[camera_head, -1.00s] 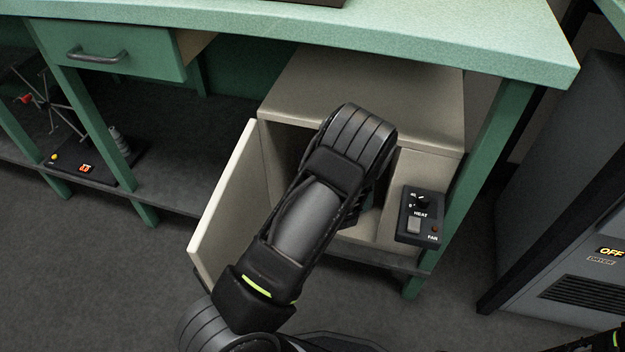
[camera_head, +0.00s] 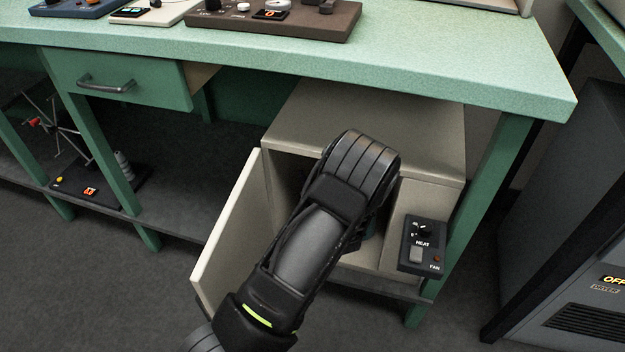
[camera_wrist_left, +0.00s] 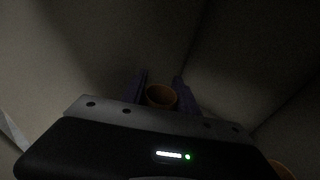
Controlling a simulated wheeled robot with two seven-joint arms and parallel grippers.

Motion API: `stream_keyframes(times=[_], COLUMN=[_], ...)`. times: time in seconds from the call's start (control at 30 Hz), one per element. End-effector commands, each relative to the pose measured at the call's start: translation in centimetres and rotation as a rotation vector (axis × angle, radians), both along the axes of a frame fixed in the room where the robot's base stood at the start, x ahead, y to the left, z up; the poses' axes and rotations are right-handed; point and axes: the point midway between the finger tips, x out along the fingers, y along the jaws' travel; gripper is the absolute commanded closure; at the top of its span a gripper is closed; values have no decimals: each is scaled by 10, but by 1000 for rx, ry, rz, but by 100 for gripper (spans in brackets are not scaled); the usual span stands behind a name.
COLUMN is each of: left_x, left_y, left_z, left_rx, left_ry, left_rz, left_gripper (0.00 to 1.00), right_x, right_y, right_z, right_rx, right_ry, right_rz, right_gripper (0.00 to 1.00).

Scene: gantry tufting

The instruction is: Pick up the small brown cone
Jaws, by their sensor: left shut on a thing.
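The small brown cone (camera_wrist_left: 161,97) shows in the left wrist view as a round, open-topped brown shape. My left gripper (camera_wrist_left: 160,84) has its two dark purple fingers on either side of the cone and is shut on it. In the head view my left arm reaches into the open beige cabinet (camera_head: 372,115) under the bench, and the arm hides the gripper and the cone. My right gripper is not in view.
The cabinet door (camera_head: 228,228) stands open left of my arm. A heat and fan control box (camera_head: 422,245) sits at the cabinet's right front. The green bench (camera_head: 450,70) is overhead. Another brown object (camera_wrist_left: 280,170) shows partly at the wrist view's lower right.

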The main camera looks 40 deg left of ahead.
Motion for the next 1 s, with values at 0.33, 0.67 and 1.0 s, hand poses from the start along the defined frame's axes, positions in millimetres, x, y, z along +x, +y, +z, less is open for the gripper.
stream_keyframes(times=[0.33, 0.67, 1.0], left_x=[-25, -83, -108], left_y=[-35, -112, -143], left_z=[24, 23, 21], left_rx=[0, 1, 1], left_ry=[4, 3, -1], left_rz=[-5, -7, 0], left_gripper=[100, 100, 100], right_x=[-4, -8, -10], right_y=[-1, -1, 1], right_z=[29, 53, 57], right_rx=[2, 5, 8], right_ry=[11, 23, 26], right_rz=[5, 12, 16], right_gripper=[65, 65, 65])
